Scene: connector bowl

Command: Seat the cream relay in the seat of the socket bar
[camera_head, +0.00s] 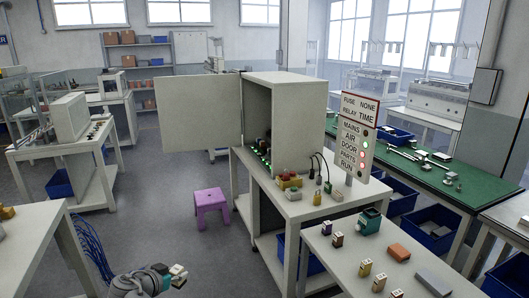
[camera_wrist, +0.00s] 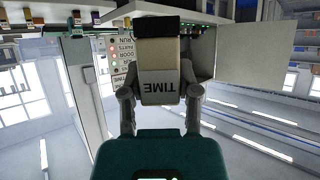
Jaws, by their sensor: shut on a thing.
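My gripper (camera_head: 168,276) is at the lower left of the head view, out over the floor and away from the tables. It is shut on a cream relay (camera_head: 178,269). In the wrist view the relay (camera_wrist: 158,60) sits between the two fingers, its label TIME upside down and its dark end pointing away from my gripper. An open grey cabinet (camera_head: 282,108) stands on a white table in the middle of the head view. A row of small green lights (camera_head: 263,155) shows low inside it. I cannot clearly make out the socket bar or its seat.
A sign (camera_head: 361,125) reads FUSE NONE, RELAY TIME. The cabinet door (camera_head: 198,106) stands open to the left. Small connectors and blocks lie before the cabinet and on the near white table (camera_head: 335,268). A purple stool (camera_head: 209,203) stands on the floor left of the cabinet table.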

